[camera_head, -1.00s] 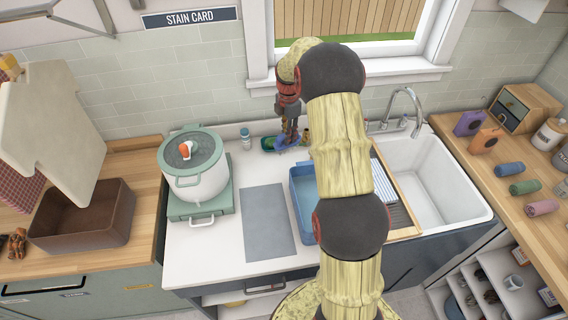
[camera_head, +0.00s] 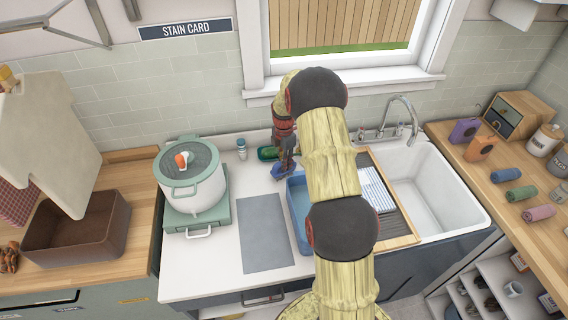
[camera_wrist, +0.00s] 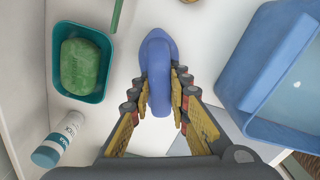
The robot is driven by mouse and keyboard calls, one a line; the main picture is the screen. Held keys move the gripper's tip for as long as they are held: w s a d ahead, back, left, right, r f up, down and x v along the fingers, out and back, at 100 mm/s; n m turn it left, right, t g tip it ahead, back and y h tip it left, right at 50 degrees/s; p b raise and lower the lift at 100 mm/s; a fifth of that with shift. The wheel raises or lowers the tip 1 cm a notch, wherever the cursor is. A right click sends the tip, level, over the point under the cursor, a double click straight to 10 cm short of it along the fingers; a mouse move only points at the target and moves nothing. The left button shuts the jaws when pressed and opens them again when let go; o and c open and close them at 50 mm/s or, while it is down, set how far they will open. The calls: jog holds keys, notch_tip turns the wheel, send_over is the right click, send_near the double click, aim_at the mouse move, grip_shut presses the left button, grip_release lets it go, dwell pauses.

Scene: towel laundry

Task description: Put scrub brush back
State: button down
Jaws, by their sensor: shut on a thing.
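The blue scrub brush (camera_wrist: 158,70) is between the fingers of my gripper (camera_wrist: 160,98) in the wrist view, its pointed end facing away from the wrist. My gripper is shut on it. In the head view, the brush (camera_head: 279,171) shows at the end of my gripper (camera_head: 286,160), near the back of the white counter and beside the blue basin's back left corner. Whether the brush touches the counter is unclear. A teal dish with a green soap bar (camera_wrist: 80,66) lies left of the brush in the wrist view.
The blue basin (camera_wrist: 268,70) stands right of my gripper. A small white bottle with a blue cap (camera_head: 241,149) stands by the back wall. A grey mat (camera_head: 263,232), a pot (camera_head: 196,185) on a green stove and the sink (camera_head: 428,190) are nearby.

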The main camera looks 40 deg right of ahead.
jog(key=shift+f, duration=0.2)
jog(key=c, duration=1.8)
grip_release()
jog(key=shift+o, duration=0.6)
jog(key=shift+r, duration=0.1)
